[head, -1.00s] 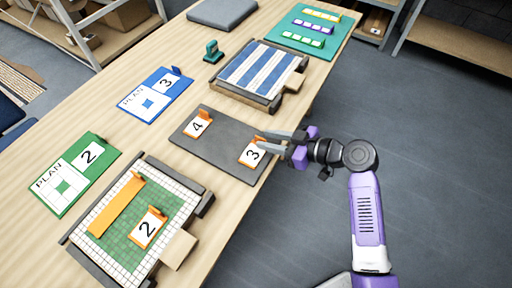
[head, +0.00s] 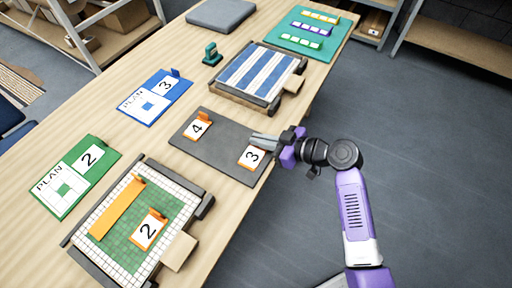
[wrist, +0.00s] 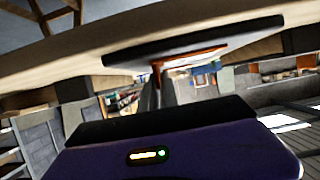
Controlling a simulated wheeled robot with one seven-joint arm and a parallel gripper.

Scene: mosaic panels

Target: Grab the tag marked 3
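The tag marked 3 (head: 251,157) is a white card with an orange base and lies at the near right end of the dark grey mat (head: 221,146). My gripper (head: 262,139) is at its upper right edge, with the fingers close together over the orange tab. In the wrist view the fingertips (wrist: 158,80) meet at an orange part of the tag (wrist: 190,60), just by the dark mat's edge. The fingers hide the tab in the head view. The tag marked 4 (head: 197,128) lies at the mat's other end. A tag marked 2 (head: 149,230) lies on the green mosaic panel.
The gridded mosaic panel (head: 185,193) is at the near left, the blue-striped panel (head: 257,73) farther back. A blue plan board (head: 152,104) and a green plan board (head: 65,187) lie along the left. Open floor (head: 430,150) is on the right.

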